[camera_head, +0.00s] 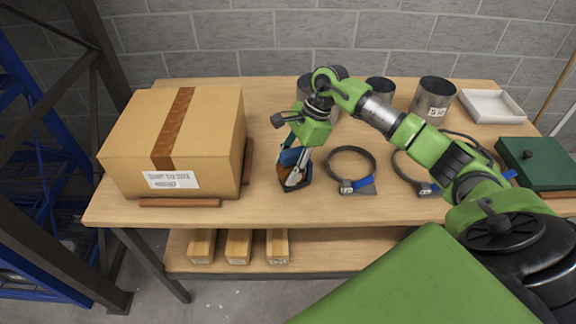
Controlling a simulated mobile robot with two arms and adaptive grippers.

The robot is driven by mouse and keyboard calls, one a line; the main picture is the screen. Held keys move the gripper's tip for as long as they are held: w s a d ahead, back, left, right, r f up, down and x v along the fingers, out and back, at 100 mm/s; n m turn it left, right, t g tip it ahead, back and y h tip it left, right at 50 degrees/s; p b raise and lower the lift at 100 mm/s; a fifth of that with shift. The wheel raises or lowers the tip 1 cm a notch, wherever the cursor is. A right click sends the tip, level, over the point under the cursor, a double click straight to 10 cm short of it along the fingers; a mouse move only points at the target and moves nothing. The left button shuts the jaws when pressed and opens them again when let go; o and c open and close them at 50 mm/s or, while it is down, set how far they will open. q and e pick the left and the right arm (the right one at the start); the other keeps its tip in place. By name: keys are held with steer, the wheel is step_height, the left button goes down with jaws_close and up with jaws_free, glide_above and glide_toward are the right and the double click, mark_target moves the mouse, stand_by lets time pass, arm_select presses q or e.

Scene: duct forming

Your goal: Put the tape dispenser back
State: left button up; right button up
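The tape dispenser (287,157), with blue and dark parts and some brown, is at the middle of the wooden table, right of the cardboard box. My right gripper (295,177) reaches down over it from above, and its grey fingers overlap the dispenser. I cannot tell whether the fingers are closed on it, or whether it rests on the table or is slightly raised. The gripper's green body hides its upper part. My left gripper is not in view.
A taped cardboard box (215,128) sits on brown strips at left. Ring clamps (352,187) lie right of the dispenser. The front middle of the table is clear.

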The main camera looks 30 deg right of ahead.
mark_target(295, 150)
stand_by(0.3)
steer(key=shift+r, duration=0.25)
steer(key=shift+d+r, duration=0.2)
steer(key=shift+r, duration=0.1)
steer(key=b+v, duration=0.3)
steer(key=v, duration=0.6)
steer(key=shift+d+r, duration=0.1)
steer(key=shift+r, duration=0.3)
steer(key=shift+s+d+r, duration=0.1)
steer(key=shift+d+r, duration=0.15)
steer(key=shift+r, duration=0.35)
